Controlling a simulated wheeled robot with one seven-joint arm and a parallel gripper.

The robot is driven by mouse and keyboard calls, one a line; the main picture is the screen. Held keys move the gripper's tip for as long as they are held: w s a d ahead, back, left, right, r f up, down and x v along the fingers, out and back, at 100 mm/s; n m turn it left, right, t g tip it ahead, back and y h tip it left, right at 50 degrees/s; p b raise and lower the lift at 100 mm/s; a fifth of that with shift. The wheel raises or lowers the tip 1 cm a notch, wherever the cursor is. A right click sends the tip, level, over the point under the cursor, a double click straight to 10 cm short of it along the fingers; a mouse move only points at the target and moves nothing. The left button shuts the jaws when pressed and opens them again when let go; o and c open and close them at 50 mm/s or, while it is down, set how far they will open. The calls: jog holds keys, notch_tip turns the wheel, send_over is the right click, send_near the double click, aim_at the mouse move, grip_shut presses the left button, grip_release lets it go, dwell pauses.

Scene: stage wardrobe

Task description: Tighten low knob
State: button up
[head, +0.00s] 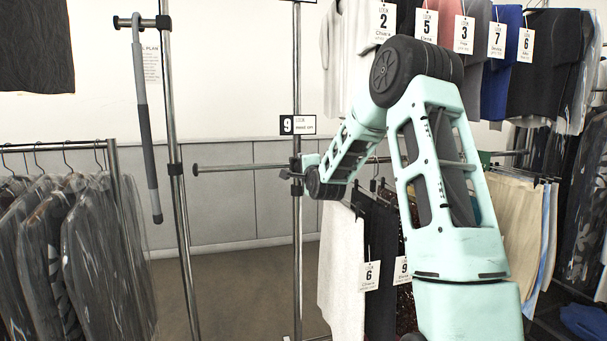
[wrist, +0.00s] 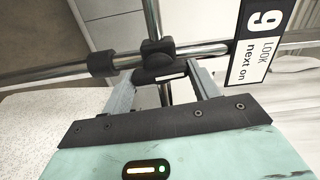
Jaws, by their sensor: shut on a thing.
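In the head view my gripper (head: 291,175) reaches from the right to the clamp (head: 296,164) on the middle post (head: 297,230). The knob is too small there to make out clearly.
A "9 LOOK next on" sign (head: 298,125) hangs just above the clamp. Hanging clothes with numbered tags (head: 369,275) crowd under and right of my arm. Another clothes rack (head: 60,250) stands at the left. A grey hook pole (head: 145,120) hangs by the left post. The floor between the racks is clear.

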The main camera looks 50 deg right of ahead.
jog(key=shift+m, duration=0.6)
jog(key=o, duration=1)
jog(key=b+v, duration=0.1)
jog(key=v, duration=1.6)
jog(key=shift+s+a+b, duration=0.15)
jog(key=shift+b, duration=0.25)
